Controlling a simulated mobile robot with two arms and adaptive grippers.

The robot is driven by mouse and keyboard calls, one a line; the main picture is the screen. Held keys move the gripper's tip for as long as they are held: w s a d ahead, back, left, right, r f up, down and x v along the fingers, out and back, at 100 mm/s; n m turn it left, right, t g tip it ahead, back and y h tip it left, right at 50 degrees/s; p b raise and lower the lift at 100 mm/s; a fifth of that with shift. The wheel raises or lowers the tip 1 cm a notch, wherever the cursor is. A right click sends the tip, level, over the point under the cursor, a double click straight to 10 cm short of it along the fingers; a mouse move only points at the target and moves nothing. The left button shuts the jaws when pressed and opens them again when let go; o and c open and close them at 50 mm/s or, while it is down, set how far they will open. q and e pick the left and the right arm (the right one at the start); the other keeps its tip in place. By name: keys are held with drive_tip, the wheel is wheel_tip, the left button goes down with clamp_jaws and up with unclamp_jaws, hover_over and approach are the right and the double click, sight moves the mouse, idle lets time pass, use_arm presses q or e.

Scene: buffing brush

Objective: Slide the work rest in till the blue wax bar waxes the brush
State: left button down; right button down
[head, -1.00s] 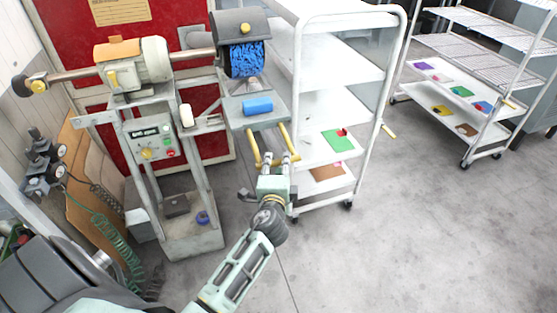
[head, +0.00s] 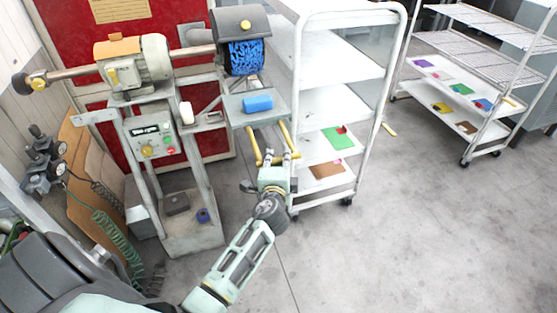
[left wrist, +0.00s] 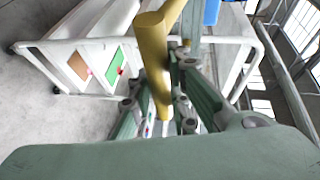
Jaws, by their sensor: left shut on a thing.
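The work rest (head: 240,112) is a grey plate below the buffing brush, with a yellow handle (head: 252,146) at its near side. The blue wax bar (head: 258,103) lies on the plate. The blue-bristled brush (head: 246,57) sits under a dark hood above and behind the bar, with a visible gap between them. My left gripper (head: 277,159) is shut on the handle's near crossbar. In the left wrist view, the yellow handle (left wrist: 153,50) runs between the fingers of my left gripper (left wrist: 165,85), which partly hide it. My right gripper is not in view.
A white shelf cart (head: 340,105) stands close to the right of the work rest and handle. The buffer motor (head: 140,65) and control box (head: 153,140) are to the left. Another rack (head: 475,90) stands far right. The floor at right is clear.

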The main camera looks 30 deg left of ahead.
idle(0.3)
use_arm(q)
drive_tip(key=shift+w+a, duration=0.4)
drive_tip(key=shift+a, duration=0.05)
drive_tip(key=c, duration=1.7)
unclamp_jaws()
drive_tip(key=shift+o, duration=0.2)
drive_tip(key=v, duration=1.2)
drive_tip(key=shift+f, duration=0.15)
